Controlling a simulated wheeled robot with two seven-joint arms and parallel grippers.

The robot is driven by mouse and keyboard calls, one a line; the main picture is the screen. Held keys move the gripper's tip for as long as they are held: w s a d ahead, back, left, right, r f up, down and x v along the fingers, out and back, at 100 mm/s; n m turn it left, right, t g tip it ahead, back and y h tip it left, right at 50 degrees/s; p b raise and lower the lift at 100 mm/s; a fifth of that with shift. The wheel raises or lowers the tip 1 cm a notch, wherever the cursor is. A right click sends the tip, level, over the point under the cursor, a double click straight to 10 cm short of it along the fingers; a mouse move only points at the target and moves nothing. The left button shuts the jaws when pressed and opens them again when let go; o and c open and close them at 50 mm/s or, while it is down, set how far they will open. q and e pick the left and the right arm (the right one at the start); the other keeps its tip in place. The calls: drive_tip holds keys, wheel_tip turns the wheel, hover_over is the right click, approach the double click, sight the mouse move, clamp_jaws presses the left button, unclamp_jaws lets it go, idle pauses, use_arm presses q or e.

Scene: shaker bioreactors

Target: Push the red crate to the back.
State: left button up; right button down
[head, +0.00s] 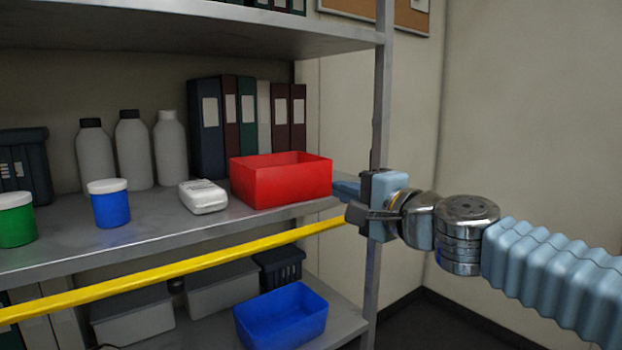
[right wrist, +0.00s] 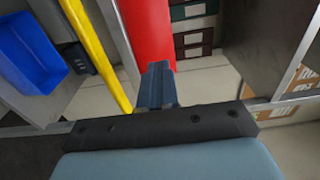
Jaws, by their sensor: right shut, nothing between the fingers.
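The red crate (head: 282,184) is an open box on the middle shelf (head: 190,240), at its right end near the front edge. Binders stand behind it. My right gripper (head: 340,190) is beside the crate's right front corner, coming in from the right, with its fingers shut and empty. In the right wrist view the shut fingertips (right wrist: 158,70) point at the red crate's wall (right wrist: 148,30). I cannot tell whether they touch it. My left gripper is not in view.
A yellow bar (head: 180,268) crosses before the shelf. A white box (head: 203,197) sits close left of the crate. Binders (head: 228,130) and grey bottles (head: 133,150) stand behind. A metal post (head: 381,90) rises near my gripper. A blue crate (head: 280,318) sits below.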

sight(302, 175)
drive_tip(key=p+x, duration=0.1)
drive_tip(key=x, duration=0.9)
drive_tip(key=shift+w+a, duration=0.1)
drive_tip(key=shift+w, duration=0.05)
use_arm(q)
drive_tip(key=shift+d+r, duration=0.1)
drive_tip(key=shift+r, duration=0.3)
